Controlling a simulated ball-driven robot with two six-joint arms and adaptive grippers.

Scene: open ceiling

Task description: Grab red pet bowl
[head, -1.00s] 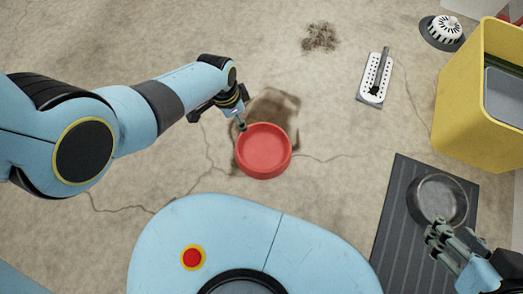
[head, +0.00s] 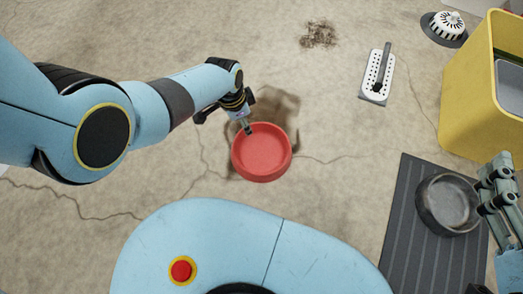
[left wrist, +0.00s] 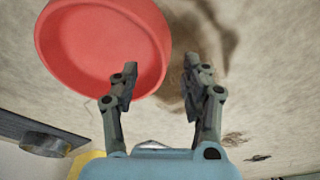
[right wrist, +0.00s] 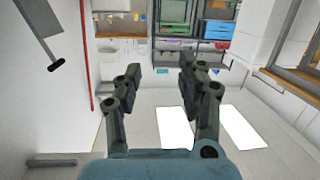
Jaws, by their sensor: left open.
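The red pet bowl (head: 262,152) sits upright on the concrete floor in the middle of the head view, empty. In the left wrist view the bowl (left wrist: 100,45) fills the upper left. My left gripper (head: 247,128) is at the bowl's far-left rim. In the left wrist view its fingers (left wrist: 162,80) are apart, one overlapping the bowl's near rim, the other over bare floor. I cannot tell whether a finger touches the bowl. My right gripper (head: 492,190) is at the right edge; the right wrist view shows its fingers (right wrist: 160,75) apart and empty.
A dark grey bowl (head: 448,204) stands on a dark ribbed mat (head: 405,225) at the right. Floor around the red bowl is clear.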

